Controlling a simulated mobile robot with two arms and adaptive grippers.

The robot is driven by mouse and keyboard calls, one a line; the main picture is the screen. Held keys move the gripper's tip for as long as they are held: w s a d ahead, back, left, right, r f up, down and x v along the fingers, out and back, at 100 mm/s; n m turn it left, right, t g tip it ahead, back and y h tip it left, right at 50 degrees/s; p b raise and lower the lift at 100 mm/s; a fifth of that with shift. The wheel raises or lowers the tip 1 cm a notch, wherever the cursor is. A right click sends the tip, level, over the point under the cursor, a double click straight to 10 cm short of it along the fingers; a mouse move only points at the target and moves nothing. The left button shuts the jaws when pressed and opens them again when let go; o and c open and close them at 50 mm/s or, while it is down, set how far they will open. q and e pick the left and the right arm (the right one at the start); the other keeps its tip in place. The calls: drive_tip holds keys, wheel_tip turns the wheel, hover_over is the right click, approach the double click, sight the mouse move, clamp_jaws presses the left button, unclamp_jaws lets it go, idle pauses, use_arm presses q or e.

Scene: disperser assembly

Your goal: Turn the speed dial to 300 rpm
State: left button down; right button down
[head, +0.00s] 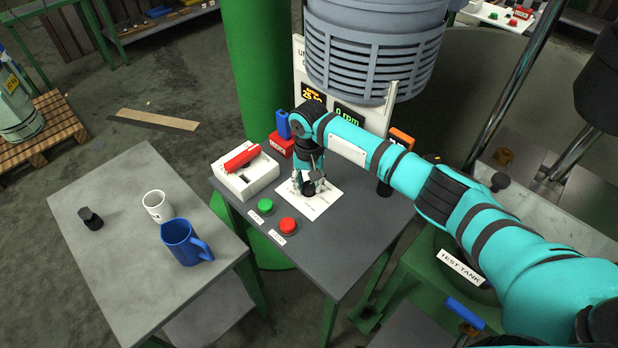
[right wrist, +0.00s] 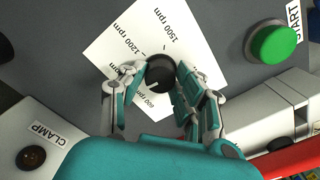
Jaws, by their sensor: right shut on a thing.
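The speed dial (right wrist: 160,72) is a round black knob on a white scale card (right wrist: 112,42). A short white line marks its face, on the side toward the bottom of the right wrist view. The card's labels 1200 rpm and 1500 rpm can be read there; another label is partly covered by the fingers, and no 300 rpm label shows. In the head view, my right gripper (head: 309,184) is over the card, pointing down. My left gripper is not in view.
The green start button (head: 265,206) and red stop button (head: 288,226) sit in front of the card. A white box with a red handle (head: 242,158) stands to the left. A display (head: 349,115) behind reads 0 rpm. Mugs (head: 186,243) stand on the left table.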

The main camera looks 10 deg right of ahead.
drive_tip(key=n+p, duration=0.1)
drive_tip(key=n, duration=0.2)
drive_tip(key=shift+r+n+p, duration=0.1)
drive_tip(key=shift+n+p, duration=0.3)
drive_tip(key=n+p, duration=0.1)
drive_tip(key=n, duration=0.3)
drive_tip(key=shift+n, duration=0.3)
drive_tip(key=n+p, duration=0.1)
drive_tip(key=n, duration=0.8)
drive_tip(key=c, duration=0.9)
unclamp_jaws()
drive_tip(key=shift+c, duration=0.2)
